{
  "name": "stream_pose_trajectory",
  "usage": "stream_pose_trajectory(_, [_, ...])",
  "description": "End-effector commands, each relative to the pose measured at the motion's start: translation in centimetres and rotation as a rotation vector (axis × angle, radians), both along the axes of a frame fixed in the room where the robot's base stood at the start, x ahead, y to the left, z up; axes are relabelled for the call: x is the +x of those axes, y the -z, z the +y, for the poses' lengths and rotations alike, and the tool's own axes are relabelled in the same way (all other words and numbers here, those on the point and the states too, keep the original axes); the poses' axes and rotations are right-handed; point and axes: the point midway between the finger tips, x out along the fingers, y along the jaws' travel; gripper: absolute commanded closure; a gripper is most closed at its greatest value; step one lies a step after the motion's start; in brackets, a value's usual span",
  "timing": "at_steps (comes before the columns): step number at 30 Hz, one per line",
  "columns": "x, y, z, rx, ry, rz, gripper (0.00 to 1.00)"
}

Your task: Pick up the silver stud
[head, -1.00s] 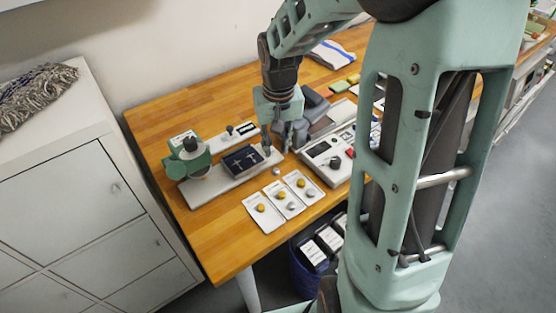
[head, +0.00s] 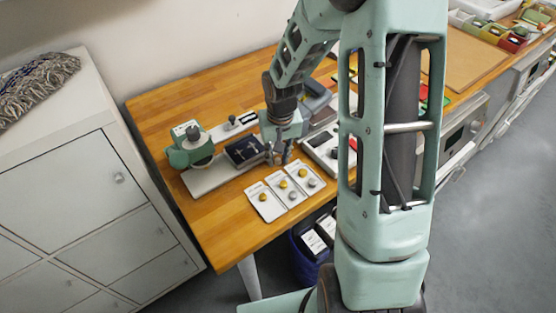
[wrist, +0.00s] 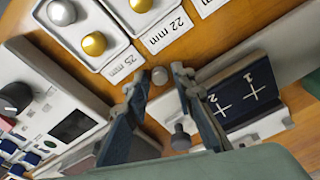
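A small round silver stud (wrist: 160,75) lies loose on the wooden table in the wrist view, just beyond and between my fingertips. My gripper (wrist: 160,85) is open with nothing held between its tips. In the head view my gripper (head: 278,158) points down at the table behind the sample trays, and I cannot make out the loose stud there. The 25 mm tray (wrist: 122,66) holds another, larger silver stud (wrist: 61,12) and a gold stud (wrist: 94,43).
A green press (head: 190,147) with a dark blue pad marked with crosses (wrist: 252,92) stands beside the gripper. A control box (wrist: 65,125) with knobs is on the other side. A dark grey knob-like piece (wrist: 180,138) shows between my fingers. The table's front left is clear.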

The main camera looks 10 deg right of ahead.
Motion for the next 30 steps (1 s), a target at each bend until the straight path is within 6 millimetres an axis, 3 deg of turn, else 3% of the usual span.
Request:
stream_pose_trajectory(4, [0.0, 0.0, 0.0, 0.0, 0.0, 0.0, 0.77])
stream_pose_trajectory(10, [0.0, 0.0, 0.0, 0.0, 0.0, 0.0, 0.96])
stream_pose_trajectory(23, [0.0, -0.6, 0.0, -0.001, 0.001, -0.001, 0.96])
stream_pose_trajectory(30, [-0.2, -3.8, -0.5, -0.001, 0.005, -0.004, 0.96])
